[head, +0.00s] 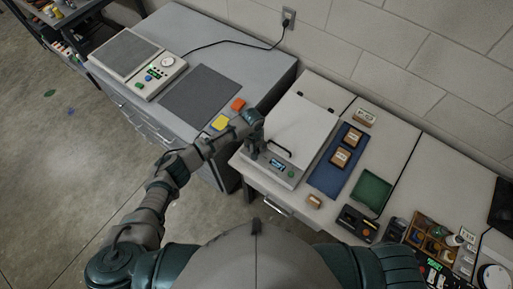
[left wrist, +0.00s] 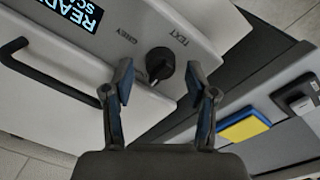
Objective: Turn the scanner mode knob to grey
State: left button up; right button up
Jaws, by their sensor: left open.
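The scanner (head: 303,122) is a pale flat-lidded box on the bench, with a black handle and a front panel with a small lit display. Its black mode knob (left wrist: 160,64) sits on that panel in the left wrist view, between the printed words GREY and TEXT. Which word the knob points to is not clear to me. My left gripper (head: 253,150) is over the scanner's front left corner and hides the knob in the head view. In the left wrist view the left gripper (left wrist: 161,84) is open, its fingers on either side of the knob, with gaps. My right gripper is out of view.
Left of the scanner, a grey cabinet holds a scale-like device (head: 152,76), a dark mat (head: 200,97), and yellow (head: 220,122) and orange (head: 238,104) pads. Right of it lie a blue mat (head: 326,178) with small boxes, a green tray (head: 372,190) and a wooden organiser (head: 428,238).

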pick_arm(q)
jog(key=shift+a+f, duration=0.15)
jog(key=shift+f, duration=0.3)
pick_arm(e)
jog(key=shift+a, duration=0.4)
pick_arm(q)
jog(key=shift+d, duration=0.2)
grip_shut()
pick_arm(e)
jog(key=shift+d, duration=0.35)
